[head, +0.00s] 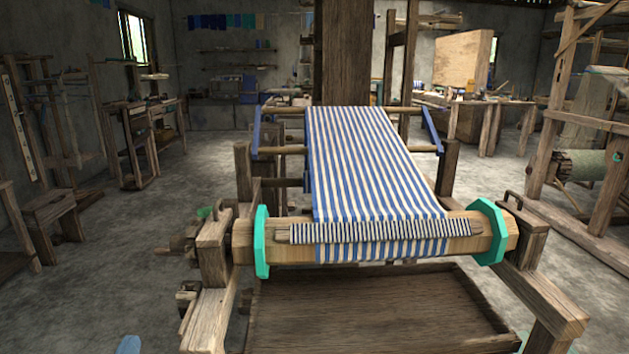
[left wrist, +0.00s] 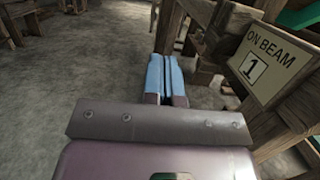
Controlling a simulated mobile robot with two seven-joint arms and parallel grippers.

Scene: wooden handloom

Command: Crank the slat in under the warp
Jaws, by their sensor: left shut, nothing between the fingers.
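The slat (head: 283,234) lies lengthwise along the wooden beam (head: 270,246), its bare ends showing past a band of finer stripes. The blue and white striped warp (head: 365,165) comes down over the beam from the back. Green flanges (head: 261,242) stand at both beam ends. Wooden parts (head: 178,241) stick out left of the beam; I cannot tell whether they are the crank. My left gripper (left wrist: 165,58) is shut and empty over the floor, left of the loom frame. Only a blue bit of it (head: 129,345) shows at the head view's bottom edge. My right gripper is not visible.
In the left wrist view a sign (left wrist: 268,66) reading "ON BEAM 1" hangs on the loom frame, right of my fingers. A wooden tray-like board (head: 370,310) lies below the beam. Left of the loom the floor (head: 110,255) is clear. A stool (head: 50,215) stands farther left.

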